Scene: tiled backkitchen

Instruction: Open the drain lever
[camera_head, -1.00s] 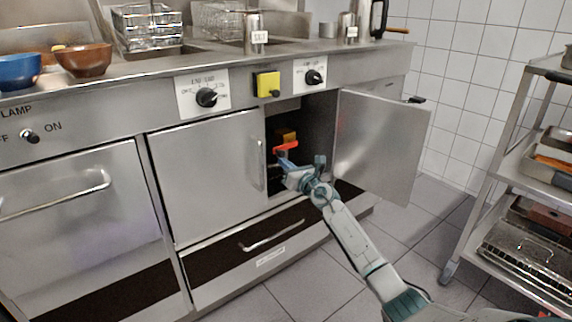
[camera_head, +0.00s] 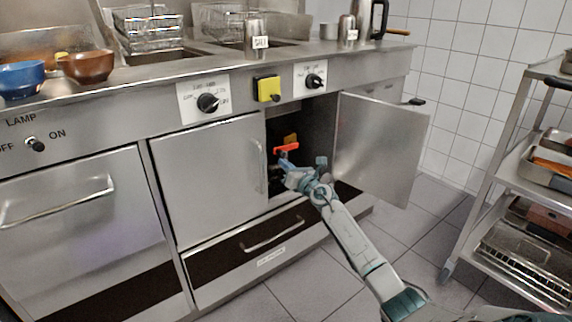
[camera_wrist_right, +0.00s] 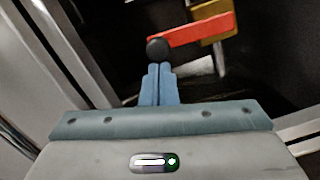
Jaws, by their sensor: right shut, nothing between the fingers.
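The drain lever (camera_head: 286,148) is an orange-red bar inside the open cabinet under the fryer. In the right wrist view the lever (camera_wrist_right: 196,31) runs from a dark round pivot knob (camera_wrist_right: 157,49) up to the right. My right gripper (camera_head: 284,163) reaches into the cabinet opening, just below the lever. In the wrist view its blue fingers (camera_wrist_right: 159,72) are together, with their tips at the knob's lower edge and nothing between them. I cannot tell whether they touch the knob. My left gripper is not in view.
The open cabinet door (camera_head: 380,148) stands to the right of my forearm. A closed door (camera_head: 208,180) is on the left of the opening, with a drawer (camera_head: 262,246) below. A yellow part (camera_wrist_right: 212,24) sits behind the lever. A trolley (camera_head: 500,190) stands at the right.

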